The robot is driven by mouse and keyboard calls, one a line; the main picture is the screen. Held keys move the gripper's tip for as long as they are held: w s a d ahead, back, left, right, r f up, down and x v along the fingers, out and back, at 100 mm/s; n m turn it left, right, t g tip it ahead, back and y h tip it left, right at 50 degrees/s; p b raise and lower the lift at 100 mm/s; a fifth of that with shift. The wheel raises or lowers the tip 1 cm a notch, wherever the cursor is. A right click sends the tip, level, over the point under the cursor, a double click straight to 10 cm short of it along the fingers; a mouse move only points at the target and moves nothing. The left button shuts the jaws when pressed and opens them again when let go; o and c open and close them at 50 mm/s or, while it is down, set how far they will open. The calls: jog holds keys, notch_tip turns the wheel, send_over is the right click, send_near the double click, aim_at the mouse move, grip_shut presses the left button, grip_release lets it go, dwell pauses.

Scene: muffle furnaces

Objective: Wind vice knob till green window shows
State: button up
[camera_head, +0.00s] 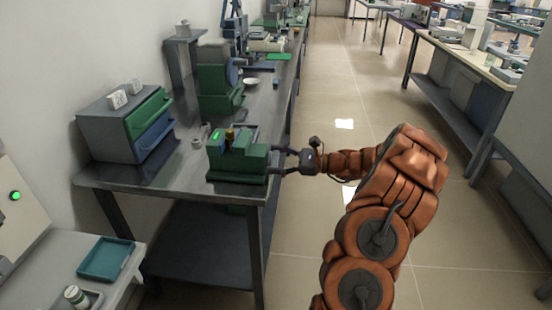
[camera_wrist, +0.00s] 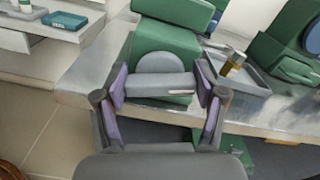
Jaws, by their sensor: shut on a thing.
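The green vice (camera_head: 237,162) stands on the near end of the metal bench, close to its right edge. In the wrist view its green body (camera_wrist: 165,48) is just beyond my fingers. The vice knob (camera_wrist: 160,86), a grey bar in front of a rounded grey disc, sits between my purple-padded fingertips. My gripper (camera_head: 284,161) reaches in from the right and is shut on the knob; in the wrist view my gripper (camera_wrist: 160,82) has a finger on each side of it. A bright green patch (camera_head: 215,136) shows at the vice's upper left. The knob is hardly visible in the head view.
A grey drawer box (camera_head: 105,135) with green and blue handles stands left of the vice. A brass-coloured piece (camera_wrist: 232,64) lies in a grey tray beside the vice. A green machine (camera_head: 217,90) stands farther back. The aisle floor on the right is clear.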

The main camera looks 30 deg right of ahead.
jog(key=o, duration=1.1)
jog(key=shift+o, duration=0.2)
jog(key=shift+d, duration=0.1)
jog(key=v, duration=1.2)
